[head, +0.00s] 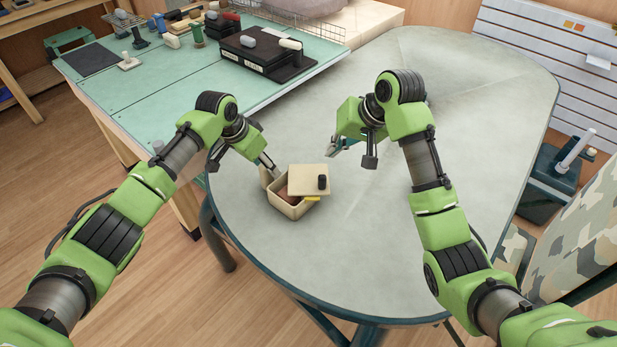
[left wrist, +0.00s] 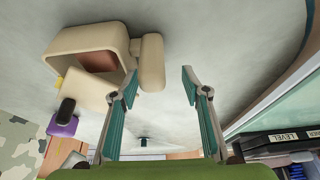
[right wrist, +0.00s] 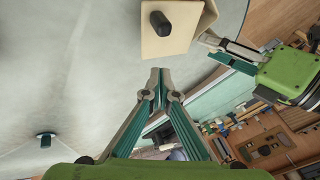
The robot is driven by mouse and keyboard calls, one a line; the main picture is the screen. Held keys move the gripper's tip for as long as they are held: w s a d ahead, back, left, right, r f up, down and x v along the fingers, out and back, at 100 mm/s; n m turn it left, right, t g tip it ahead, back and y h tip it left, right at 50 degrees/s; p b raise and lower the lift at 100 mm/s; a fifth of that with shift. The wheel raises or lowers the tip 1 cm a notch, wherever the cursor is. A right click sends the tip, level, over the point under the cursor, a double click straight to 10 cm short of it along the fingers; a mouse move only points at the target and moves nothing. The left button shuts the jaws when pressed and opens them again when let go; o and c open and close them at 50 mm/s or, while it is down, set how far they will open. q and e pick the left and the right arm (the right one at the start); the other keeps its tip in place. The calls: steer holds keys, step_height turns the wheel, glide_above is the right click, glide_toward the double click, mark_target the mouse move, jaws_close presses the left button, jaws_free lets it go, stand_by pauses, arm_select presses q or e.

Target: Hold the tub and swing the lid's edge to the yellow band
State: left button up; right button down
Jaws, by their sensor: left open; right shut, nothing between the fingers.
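The cream tub (head: 287,208) stands on the grey table, with a rounded grip (left wrist: 152,62) on one side. Its square cream lid (head: 306,176), with a black knob (head: 323,182), sits askew over it, leaving part of the reddish-brown inside showing. The yellow band (head: 312,199) shows at the tub's edge near the lid. My left gripper (head: 271,168) is open beside the tub, its fingers near either side of the grip; contact is unclear. My right gripper (right wrist: 157,76) is shut and empty, apart from the lid, beyond it to the upper right in the head view (head: 333,146).
The grey table (head: 480,110) is clear around the tub and to the right. A green-topped bench (head: 130,100) with a black case (head: 265,55) and several small tools adjoins at the left. A purple piece (left wrist: 62,125) shows by the knob in the left wrist view.

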arm_select(q)
steer(key=v, duration=1.1)
steer(key=shift+a+r, duration=0.2)
steer(key=shift+s, duration=0.1)
